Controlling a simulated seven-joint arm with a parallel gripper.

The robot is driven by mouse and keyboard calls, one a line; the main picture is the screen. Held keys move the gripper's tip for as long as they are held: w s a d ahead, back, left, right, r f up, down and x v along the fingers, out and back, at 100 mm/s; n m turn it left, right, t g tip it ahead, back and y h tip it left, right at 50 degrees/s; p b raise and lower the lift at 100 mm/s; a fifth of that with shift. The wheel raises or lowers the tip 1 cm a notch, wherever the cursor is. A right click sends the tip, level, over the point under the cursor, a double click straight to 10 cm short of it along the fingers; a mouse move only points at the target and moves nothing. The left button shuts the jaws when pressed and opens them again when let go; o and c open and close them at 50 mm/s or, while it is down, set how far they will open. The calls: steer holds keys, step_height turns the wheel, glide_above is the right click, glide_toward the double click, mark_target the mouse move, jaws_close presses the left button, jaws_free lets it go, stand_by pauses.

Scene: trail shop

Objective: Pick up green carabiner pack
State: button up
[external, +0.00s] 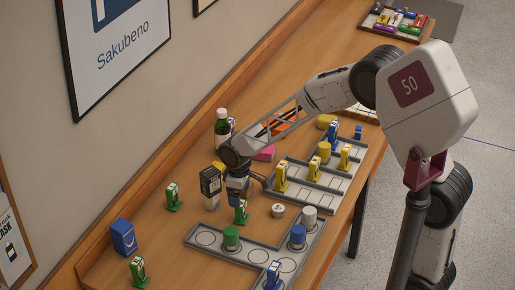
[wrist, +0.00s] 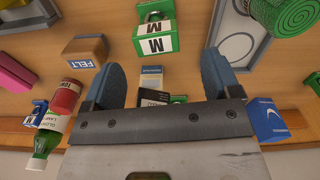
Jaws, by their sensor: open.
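Several green carabiner packs with white labels stand on the wooden table in the external view: one close to my gripper (external: 241,212), one to the left (external: 173,196) and one at the front left (external: 138,272). In the wrist view, a green pack marked M (wrist: 155,40) stands just beyond my fingertips, between their lines and not touched. My gripper (external: 238,188) is low over the table, pointing down. In the wrist view its two blue-grey fingers (wrist: 161,80) are spread wide and hold nothing. A bit of another green thing (wrist: 178,98) shows between them, mostly hidden.
A FELT box (wrist: 85,52) and a green bottle (external: 222,128) stand near my gripper. A blue box (external: 123,237) is at the left. The wall borders the back.

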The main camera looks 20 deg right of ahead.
mark_target(241, 208)
steer(key=shift+f, duration=1.2)
steer(key=shift+d+f, duration=0.15)
steer(key=shift+f, duration=1.15)
steer(key=shift+d+f, duration=0.1)
steer(key=shift+f, duration=1.2)
steer(key=c, duration=1.1)
steer(key=shift+r, duration=0.15)
